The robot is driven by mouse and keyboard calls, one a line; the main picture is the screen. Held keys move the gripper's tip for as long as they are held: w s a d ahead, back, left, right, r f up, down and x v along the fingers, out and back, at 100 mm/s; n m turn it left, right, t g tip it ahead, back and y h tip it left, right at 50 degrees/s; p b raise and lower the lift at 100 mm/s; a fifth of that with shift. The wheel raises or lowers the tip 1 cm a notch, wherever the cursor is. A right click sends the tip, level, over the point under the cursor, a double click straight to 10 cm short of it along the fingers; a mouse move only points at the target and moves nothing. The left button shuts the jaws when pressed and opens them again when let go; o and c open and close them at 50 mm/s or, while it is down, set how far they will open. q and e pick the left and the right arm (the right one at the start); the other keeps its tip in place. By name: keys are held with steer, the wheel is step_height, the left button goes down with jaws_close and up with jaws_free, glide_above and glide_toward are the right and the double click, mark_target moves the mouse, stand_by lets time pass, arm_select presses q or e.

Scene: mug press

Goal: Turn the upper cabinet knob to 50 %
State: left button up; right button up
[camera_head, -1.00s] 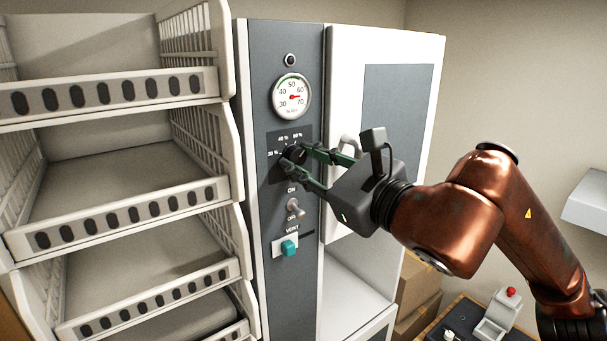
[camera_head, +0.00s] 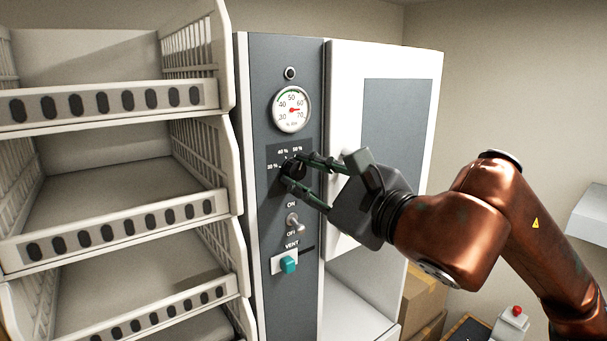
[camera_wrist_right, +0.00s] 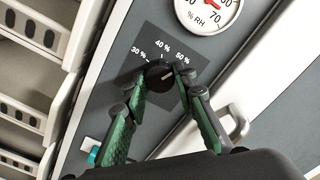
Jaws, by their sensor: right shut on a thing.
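The upper cabinet knob (camera_head: 294,168) is a dark round dial on the grey panel, below the gauge. Its labels read 30 %, 40 % and 50 %. My right gripper (camera_head: 292,171) is shut on it, with one dark green finger at each side. In the right wrist view the knob (camera_wrist_right: 159,77) sits between the fingertips (camera_wrist_right: 160,86). A light mark on its face points up and right, roughly toward the 50 % label (camera_wrist_right: 182,58); exact alignment is hard to tell. My left gripper is not in view.
The % RH gauge (camera_head: 291,109) is above the knob. An ON/OFF toggle (camera_head: 294,223) and a teal VENT slider (camera_head: 288,264) are below it. A white door with a handle is to the right. White basket shelves (camera_head: 110,235) stand at the left.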

steer(key=o, duration=1.2)
steer(key=shift+c, duration=0.2)
steer(key=v, duration=1.2)
